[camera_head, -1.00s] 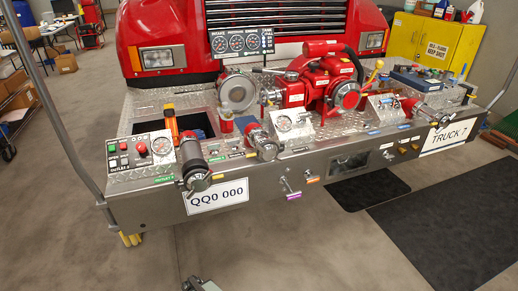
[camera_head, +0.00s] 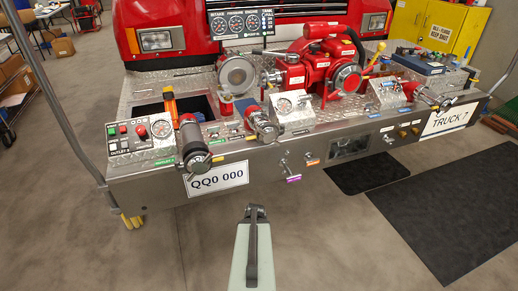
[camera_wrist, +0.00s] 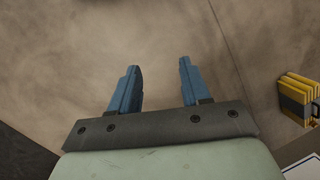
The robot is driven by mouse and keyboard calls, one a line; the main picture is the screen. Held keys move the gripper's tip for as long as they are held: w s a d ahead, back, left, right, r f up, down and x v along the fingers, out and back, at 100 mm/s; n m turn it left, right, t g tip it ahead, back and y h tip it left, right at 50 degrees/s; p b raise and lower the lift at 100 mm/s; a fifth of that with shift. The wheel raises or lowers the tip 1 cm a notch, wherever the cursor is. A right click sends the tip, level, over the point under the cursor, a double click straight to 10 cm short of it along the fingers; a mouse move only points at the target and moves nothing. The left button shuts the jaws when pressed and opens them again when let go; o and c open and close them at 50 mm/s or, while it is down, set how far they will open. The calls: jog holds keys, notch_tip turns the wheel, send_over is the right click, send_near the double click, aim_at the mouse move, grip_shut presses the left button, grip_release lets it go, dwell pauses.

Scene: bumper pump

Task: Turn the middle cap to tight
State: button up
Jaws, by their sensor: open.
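Three capped outlets sit along the front of the silver bumper. The right cap (camera_head: 445,103) is near the TRUCK 7 plate. How tightly the middle cap sits cannot be told. My gripper (camera_wrist: 157,72) shows two blue fingers spread apart with nothing between them, over bare floor. In the head view, my arm's end is low in front of the bumper, below and apart from the middle cap.
The QQ0 000 plate (camera_head: 217,179) and small pull handles (camera_head: 287,166) are on the bumper's front face. A red pump (camera_head: 325,75) stands behind the caps. A grey upright pole (camera_head: 62,110) is at the left. Bare floor and dark mats (camera_head: 450,215) lie in front.

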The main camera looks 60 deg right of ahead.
jog(key=s+d+r+m+t+h, duration=0.2)
jog(key=s+d+r+m+t, duration=0.2)
jog(key=d+r, duration=0.55)
jog(key=m+t+h, duration=1)
jog(key=m+t, duration=0.1)
jog(key=m, duration=0.4)
send_near(261, 131)
jog(key=x, duration=1.1)
jog(key=shift+w+a, duration=0.1)
grip_shut()
